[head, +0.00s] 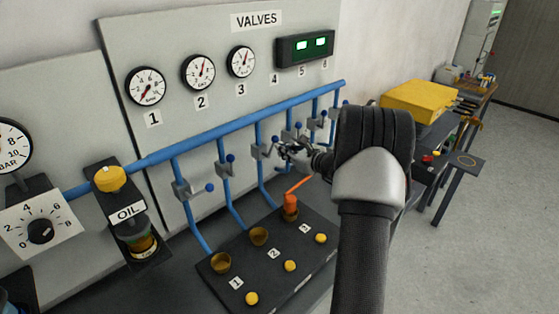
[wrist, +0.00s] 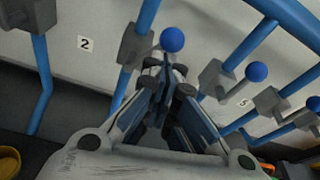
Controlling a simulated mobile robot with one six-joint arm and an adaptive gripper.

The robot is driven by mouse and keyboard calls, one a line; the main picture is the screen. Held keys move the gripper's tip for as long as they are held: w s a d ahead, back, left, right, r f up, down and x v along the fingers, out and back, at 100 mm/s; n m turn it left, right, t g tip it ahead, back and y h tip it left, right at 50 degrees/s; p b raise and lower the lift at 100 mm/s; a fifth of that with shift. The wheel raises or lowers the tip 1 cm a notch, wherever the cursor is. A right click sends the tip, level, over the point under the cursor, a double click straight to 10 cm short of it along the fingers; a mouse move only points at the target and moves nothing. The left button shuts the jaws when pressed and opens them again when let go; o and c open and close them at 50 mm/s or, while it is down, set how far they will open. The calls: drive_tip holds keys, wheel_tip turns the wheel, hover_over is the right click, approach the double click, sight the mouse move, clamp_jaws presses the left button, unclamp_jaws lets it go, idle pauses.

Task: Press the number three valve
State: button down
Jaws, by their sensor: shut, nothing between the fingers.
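The number three valve is a grey block (head: 260,151) on a blue pipe, with a lever ending in a blue ball (head: 274,139). My gripper (head: 284,148) is shut and empty, just right of and slightly below that ball. In the wrist view, the valve block (wrist: 134,43) is left of my closed fingers (wrist: 167,70). Its blue ball (wrist: 172,39) shows right past the fingertips. I cannot tell whether they touch it. My fingers hide most of its lever and any label beside it.
Neighbouring valve two (head: 224,171) is left; another valve (wrist: 215,78) with a blue ball (wrist: 257,72) is close right. A blue header pipe (head: 245,121) runs above. Below are a dark panel (head: 262,270) with yellow buttons and an orange lever (head: 299,186).

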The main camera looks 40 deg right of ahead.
drive_tip(key=shift+a+r+b, duration=0.35)
drive_tip(key=shift+r+b, duration=0.05)
drive_tip(key=shift+a+r, duration=0.1)
drive_tip(key=shift+r, duration=0.1)
idle(1.4)
wheel_tip(320, 180, down, 4)
drive_tip(key=s+d+b, duration=0.1)
drive_tip(key=s+b, duration=0.1)
drive_tip(key=b, duration=0.2)
drive_tip(key=p+v, duration=0.3)
drive_tip(key=v, duration=0.7)
drive_tip(key=shift+p, duration=0.35)
drive_tip(key=shift+r, duration=0.1)
